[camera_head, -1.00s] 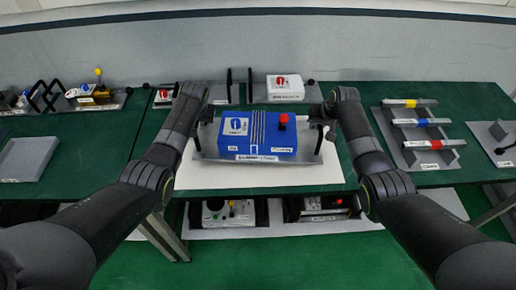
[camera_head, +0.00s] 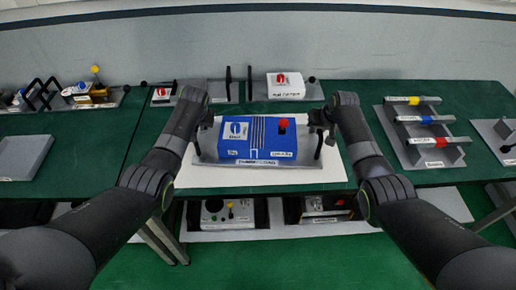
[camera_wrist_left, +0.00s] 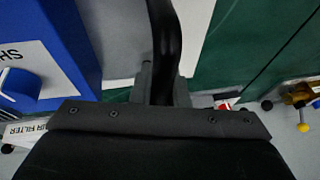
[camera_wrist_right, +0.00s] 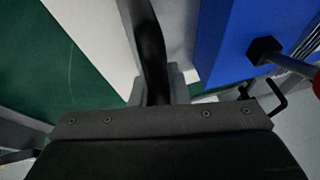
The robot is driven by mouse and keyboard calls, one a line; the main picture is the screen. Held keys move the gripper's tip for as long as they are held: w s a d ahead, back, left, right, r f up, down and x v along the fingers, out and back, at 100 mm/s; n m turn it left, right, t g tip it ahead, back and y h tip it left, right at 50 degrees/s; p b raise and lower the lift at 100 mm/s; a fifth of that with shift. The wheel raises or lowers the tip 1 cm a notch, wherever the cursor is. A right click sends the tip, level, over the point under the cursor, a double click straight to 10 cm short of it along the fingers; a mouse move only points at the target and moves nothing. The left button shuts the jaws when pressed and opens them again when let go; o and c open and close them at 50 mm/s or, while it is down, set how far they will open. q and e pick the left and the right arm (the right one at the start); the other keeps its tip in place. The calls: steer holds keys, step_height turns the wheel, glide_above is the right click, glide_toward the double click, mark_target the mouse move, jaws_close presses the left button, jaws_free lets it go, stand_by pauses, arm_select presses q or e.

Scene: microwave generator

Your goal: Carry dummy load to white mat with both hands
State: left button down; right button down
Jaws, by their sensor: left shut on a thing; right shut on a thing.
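The dummy load is a blue box (camera_head: 262,137) with a red knob on a grey plate (camera_head: 225,172) with an upright black handle at each end. It is over the white mat (camera_head: 330,180) on the green table; I cannot tell whether the plate touches the mat. My left gripper (camera_head: 206,118) is shut on the left handle (camera_wrist_left: 165,50). My right gripper (camera_head: 321,122) is shut on the right handle (camera_wrist_right: 150,50). The blue box also shows at the left of the left wrist view (camera_wrist_left: 60,40) and at the right of the right wrist view (camera_wrist_right: 240,35).
Behind stands a white box with a red knob (camera_head: 286,86). On the right is a rack of coloured-banded bars (camera_head: 420,125). A grey tray (camera_head: 20,157) lies at the left. More units (camera_head: 228,213) stand on a shelf below the table's front edge.

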arm_select(q)
steer(key=shift+w+f+b, duration=0.1)
steer(key=shift+f+b, duration=0.25)
arm_select(e)
steer(key=shift+w+f, duration=0.1)
steer(key=shift+f, duration=0.25)
arm_select(q)
steer(key=c, duration=1.8)
jaws_free()
steer(key=shift+f, duration=0.15)
arm_select(e)
steer(key=c, duration=1.8)
jaws_free()
steer(key=shift+f, duration=0.15)
arm_select(q)
steer(key=o, duration=0.4)
arm_select(e)
steer(key=o, duration=0.4)
arm_select(q)
steer(key=shift+s, duration=0.25)
arm_select(e)
steer(key=shift+s, duration=0.25)
arm_select(q)
steer(key=shift+w+r, duration=0.1)
steer(key=shift+r, duration=0.1)
arm_select(e)
steer(key=shift+w, duration=0.1)
